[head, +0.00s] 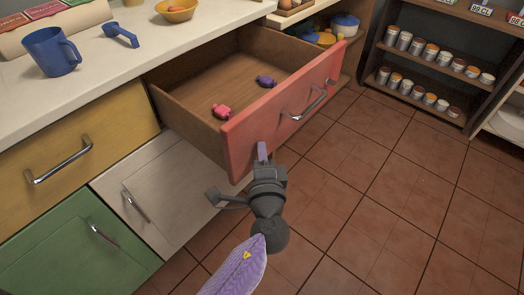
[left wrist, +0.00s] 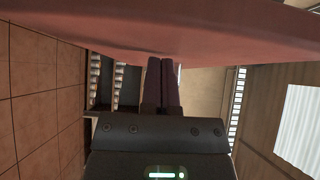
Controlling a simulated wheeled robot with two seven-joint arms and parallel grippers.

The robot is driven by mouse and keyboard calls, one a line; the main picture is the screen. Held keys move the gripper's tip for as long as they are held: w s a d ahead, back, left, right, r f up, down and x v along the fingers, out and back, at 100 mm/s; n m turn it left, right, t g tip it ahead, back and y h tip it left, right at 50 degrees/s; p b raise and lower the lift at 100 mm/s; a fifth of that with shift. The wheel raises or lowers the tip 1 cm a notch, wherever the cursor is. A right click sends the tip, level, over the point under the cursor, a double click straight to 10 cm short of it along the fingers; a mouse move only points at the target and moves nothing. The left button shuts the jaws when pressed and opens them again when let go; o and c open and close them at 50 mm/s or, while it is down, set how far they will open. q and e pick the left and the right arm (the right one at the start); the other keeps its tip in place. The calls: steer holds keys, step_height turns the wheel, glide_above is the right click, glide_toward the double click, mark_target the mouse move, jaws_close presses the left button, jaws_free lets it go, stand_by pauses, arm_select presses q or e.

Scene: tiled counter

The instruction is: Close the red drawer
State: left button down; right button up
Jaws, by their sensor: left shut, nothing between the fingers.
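The red drawer (head: 262,128) is pulled out from the counter in the head view. Its red front faces right and has a metal bar handle (head: 306,104). Inside on the brown drawer floor lie a pink item (head: 221,111) and a purple item (head: 266,81). My left gripper (head: 262,150) is shut and empty, its fingertips at the lower near part of the red front. I cannot tell for sure whether they touch it. In the left wrist view the shut fingers (left wrist: 161,75) point at the red front (left wrist: 170,30), which spans the top. My right gripper is not in view.
A yellow drawer (head: 75,150), a white door (head: 150,190) and a green door (head: 75,250) are beside it, closed. A blue mug (head: 52,52) and a yellow bowl (head: 176,10) stand on the counter. Tiled floor (head: 400,190) lies free at right, before shelves of jars.

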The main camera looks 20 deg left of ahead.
arm_select(q)
steer(key=w+a, duration=0.2)
steer(key=a, duration=0.4)
steer(key=w+a+b, duration=0.1)
steer(key=w+a, duration=0.2)
steer(key=a, duration=0.4)
steer(key=w+a+b, duration=0.1)
steer(key=w+a, duration=0.2)
steer(key=a, duration=0.3)
steer(key=shift+a+f, duration=0.1)
steer(key=shift+a, duration=0.2)
steer(key=shift+w+a+b, duration=0.35)
steer(key=shift+a, duration=0.35)
